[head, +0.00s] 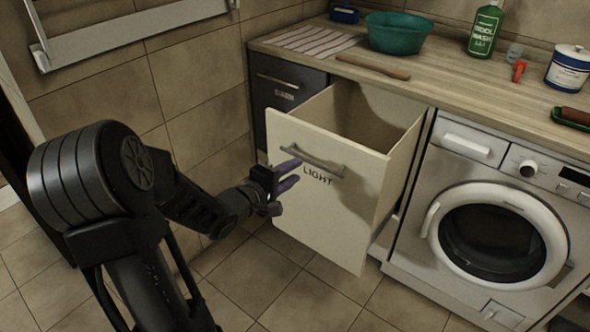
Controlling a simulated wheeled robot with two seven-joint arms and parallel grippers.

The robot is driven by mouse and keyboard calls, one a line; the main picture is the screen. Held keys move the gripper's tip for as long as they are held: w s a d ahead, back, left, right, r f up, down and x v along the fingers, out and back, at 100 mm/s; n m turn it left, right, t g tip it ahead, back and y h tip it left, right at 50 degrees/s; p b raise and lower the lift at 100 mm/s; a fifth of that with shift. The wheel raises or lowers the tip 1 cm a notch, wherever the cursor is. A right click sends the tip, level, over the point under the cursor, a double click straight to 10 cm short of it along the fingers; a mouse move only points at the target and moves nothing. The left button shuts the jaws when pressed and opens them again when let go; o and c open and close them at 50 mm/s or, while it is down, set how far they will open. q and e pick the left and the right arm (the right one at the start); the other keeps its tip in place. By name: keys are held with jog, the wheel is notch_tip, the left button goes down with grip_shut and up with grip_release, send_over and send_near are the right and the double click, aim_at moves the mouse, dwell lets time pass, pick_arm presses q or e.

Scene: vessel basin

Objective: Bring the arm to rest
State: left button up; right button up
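My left arm comes in from the left and reaches toward the front of a cream drawer (330,205) labelled "LIGHT". My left gripper (291,175) has two purple fingers spread apart, with nothing between them. It is just in front of the drawer face, near the left end of the drawer's metal handle (312,160). I cannot tell whether a fingertip touches the drawer. The drawer is pulled out and the part of its inside that shows looks empty. My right gripper is not in view.
A washing machine (450,196) stands right of the drawer, a dark drawer unit (283,82) left of it. The wooden counter (440,92) holds a teal basin (397,36), a green bottle (484,30) and a white-blue tin (568,70). A wall rack (140,22) hangs upper left. Tiled floor is clear.

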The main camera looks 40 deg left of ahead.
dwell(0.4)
pick_arm(q)
notch_tip(320, 180, down, 6)
jog(key=s+a+m+g+y, duration=0.1)
jog(key=a+m+g+y, duration=0.15)
jog(key=m, duration=0.25)
jog(key=s+d+f+m+g+h+p, duration=0.35)
jog(key=d+f+m+g, duration=0.25)
jog(key=d+f, duration=0.8)
jog(key=s+d+f+m+g+h+p, duration=0.1)
jog(key=s+d+f+m+g+p, duration=0.1)
jog(key=s+d, duration=0.7)
jog(key=s+d+f+m+g+h+p, duration=0.2)
jog(key=s+d, duration=0.7)
jog(key=d, duration=0.5)
jog(key=f+m+g+p, duration=0.1)
jog(key=f+g+p, duration=0.1)
jog(key=shift+d+g, duration=0.3)
jog(key=shift+g, duration=0.05)
